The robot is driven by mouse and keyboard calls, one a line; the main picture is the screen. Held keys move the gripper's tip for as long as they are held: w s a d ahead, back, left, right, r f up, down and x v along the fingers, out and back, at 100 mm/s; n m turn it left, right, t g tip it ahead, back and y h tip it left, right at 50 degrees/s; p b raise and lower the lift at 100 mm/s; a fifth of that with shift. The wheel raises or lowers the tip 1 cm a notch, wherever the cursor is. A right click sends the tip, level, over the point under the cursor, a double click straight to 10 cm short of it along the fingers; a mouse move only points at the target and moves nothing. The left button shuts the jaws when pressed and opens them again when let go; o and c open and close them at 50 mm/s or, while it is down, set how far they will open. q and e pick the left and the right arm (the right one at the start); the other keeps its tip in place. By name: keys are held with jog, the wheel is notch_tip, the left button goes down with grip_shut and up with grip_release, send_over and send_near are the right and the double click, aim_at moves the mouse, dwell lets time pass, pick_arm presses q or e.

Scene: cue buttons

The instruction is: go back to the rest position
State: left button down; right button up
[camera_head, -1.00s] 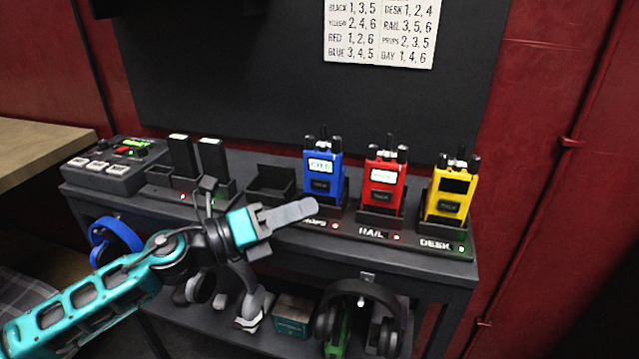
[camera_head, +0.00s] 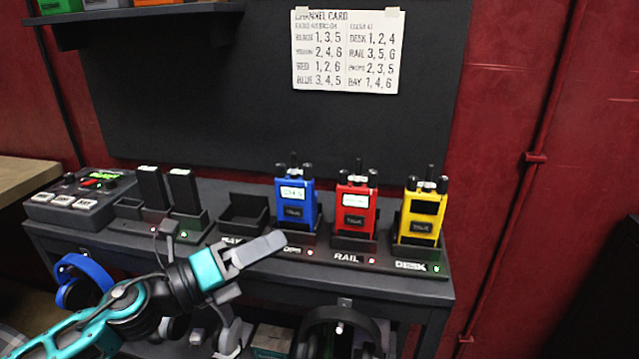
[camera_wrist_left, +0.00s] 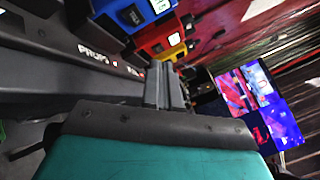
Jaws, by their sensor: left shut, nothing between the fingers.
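My left gripper (camera_head: 258,250) is shut and empty, in front of the table's front edge, near the BAY and PROPS labels. Its shut fingers also show in the left wrist view (camera_wrist_left: 165,88). A blue radio (camera_head: 296,207), a red radio (camera_head: 355,210) and a yellow radio (camera_head: 421,213) stand upright in their cradles beyond the gripper. The cradle marked BAY (camera_head: 245,212) is empty. The fingers are apart from the radios. My right gripper is not in view.
A button box (camera_head: 75,200) and two black battery packs (camera_head: 152,187) sit on the left of the dark table (camera_head: 400,287). Headphones (camera_head: 335,325) hang below its front. A channel card (camera_head: 347,50) is on the back panel. A wooden surface (camera_head: 22,178) is at the far left.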

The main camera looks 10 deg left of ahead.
pick_arm(q)
jog(key=s+a+f+n+t+y, duration=0.15)
jog(key=a+f+n+y, duration=0.25)
jog(key=n+y, duration=0.55)
jog(key=s+a+f+n+y, duration=0.2)
jog(key=a+f+n+y, duration=0.25)
jog(key=n, duration=1.05)
jog(key=s+d+f+n+g, duration=0.2)
jog(key=s+f+n+g, duration=0.3)
jog(key=s, duration=0.4)
jog(key=s+d+f+n+g, duration=0.1)
jog(key=s+f+n+g, duration=0.2)
jog(key=s+f+g, duration=0.55)
jog(key=w+d+t+h+p, duration=0.2)
jog(key=w+t+p, duration=0.4)
jog(key=t, duration=0.3)
jog(key=shift+d+f+t+p, duration=0.2)
jog(key=shift+d+t+p, duration=0.2)
jog(key=shift+d+p, duration=0.05)
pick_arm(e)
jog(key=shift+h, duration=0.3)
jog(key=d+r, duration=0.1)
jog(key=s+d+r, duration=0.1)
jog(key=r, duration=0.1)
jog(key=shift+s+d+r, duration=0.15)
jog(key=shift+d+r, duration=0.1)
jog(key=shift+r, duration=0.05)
